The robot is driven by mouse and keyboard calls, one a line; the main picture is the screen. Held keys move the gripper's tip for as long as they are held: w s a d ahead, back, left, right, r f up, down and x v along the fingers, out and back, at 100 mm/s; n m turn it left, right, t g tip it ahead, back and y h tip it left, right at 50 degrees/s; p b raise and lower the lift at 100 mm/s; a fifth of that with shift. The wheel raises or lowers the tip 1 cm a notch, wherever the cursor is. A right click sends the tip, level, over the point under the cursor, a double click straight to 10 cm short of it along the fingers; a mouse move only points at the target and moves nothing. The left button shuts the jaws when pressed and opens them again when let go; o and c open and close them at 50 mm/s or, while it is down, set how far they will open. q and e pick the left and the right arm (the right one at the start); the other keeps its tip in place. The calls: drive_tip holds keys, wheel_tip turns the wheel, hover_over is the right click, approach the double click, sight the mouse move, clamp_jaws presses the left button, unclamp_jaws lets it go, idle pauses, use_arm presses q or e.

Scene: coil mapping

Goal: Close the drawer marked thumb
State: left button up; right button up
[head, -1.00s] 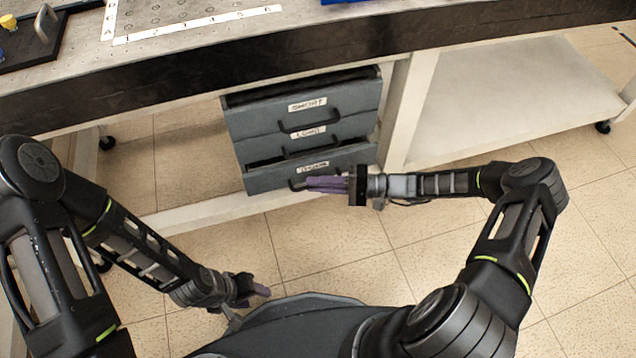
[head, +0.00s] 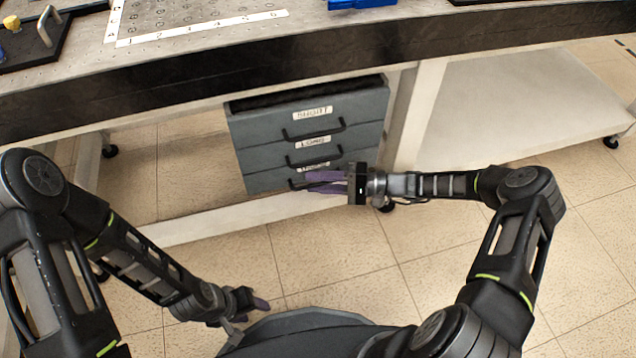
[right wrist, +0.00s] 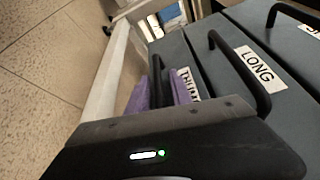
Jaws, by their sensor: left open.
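The drawer marked thumb is the bottom drawer (head: 265,182) of a grey three-drawer cabinet under the bench. Its front looks flush with the drawers above, with no open gap over it. Its label (right wrist: 188,84) is partly hidden by a finger in the right wrist view. My right gripper (head: 325,182) is at this drawer's front. Its purple fingers stand apart on either side of the dark handle (right wrist: 157,78), and I see no clear grip on it. My left gripper (head: 255,303) is open and empty, low near my base and away from the cabinet.
The middle drawer (head: 257,160), marked LONG, and the top drawer (head: 262,128) sit above, each with a bar handle. A dark band shows over the top drawer. The bench edge (head: 200,85) overhangs the cabinet. A pale frame rail (head: 215,215) runs low beside it.

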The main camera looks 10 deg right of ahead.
drive_tip(key=shift+o, duration=0.3)
drive_tip(key=shift+s, duration=0.1)
drive_tip(key=p+v, duration=0.1)
drive_tip(key=v, duration=0.6)
drive_tip(key=shift+d, duration=0.4)
